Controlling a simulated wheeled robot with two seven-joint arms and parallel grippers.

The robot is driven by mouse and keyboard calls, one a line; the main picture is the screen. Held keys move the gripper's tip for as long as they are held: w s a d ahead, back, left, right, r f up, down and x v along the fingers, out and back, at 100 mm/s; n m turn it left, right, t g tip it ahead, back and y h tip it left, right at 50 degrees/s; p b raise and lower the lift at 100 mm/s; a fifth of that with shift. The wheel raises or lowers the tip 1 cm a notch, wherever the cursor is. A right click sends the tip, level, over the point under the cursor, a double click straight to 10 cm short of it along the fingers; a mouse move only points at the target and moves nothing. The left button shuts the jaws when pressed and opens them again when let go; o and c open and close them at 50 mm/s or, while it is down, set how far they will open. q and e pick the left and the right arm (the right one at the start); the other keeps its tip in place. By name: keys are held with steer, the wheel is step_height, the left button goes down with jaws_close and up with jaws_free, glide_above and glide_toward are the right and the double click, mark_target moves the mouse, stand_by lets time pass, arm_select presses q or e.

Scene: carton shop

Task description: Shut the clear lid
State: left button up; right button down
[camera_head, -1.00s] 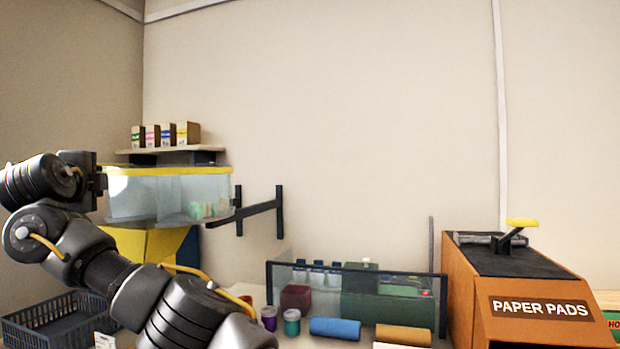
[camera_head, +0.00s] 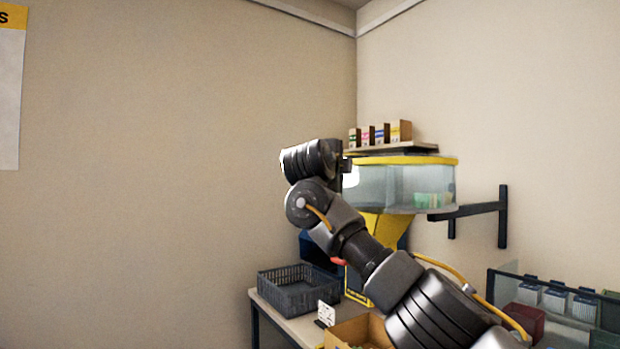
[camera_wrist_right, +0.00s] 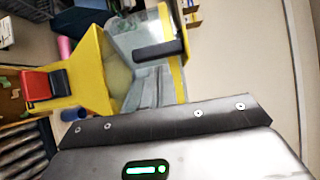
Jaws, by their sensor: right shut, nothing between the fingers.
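My left gripper is out of view.
A shelf (camera_head: 420,147) with several small boxes sits just above the bin, and a black bracket (camera_head: 480,209) stands at its right. A yellow stand (camera_head: 385,228) is below. A grey basket (camera_head: 298,290) and an open carton (camera_head: 352,333) are on the table.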

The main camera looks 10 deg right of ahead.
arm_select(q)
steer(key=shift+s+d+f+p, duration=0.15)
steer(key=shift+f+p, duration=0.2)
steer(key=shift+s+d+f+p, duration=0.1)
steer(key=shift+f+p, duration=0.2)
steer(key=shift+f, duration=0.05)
arm_select(e)
steer(key=s+a, duration=0.3)
steer(key=a, duration=0.5)
steer(key=shift+s+r, duration=0.15)
steer(key=shift+d, duration=0.15)
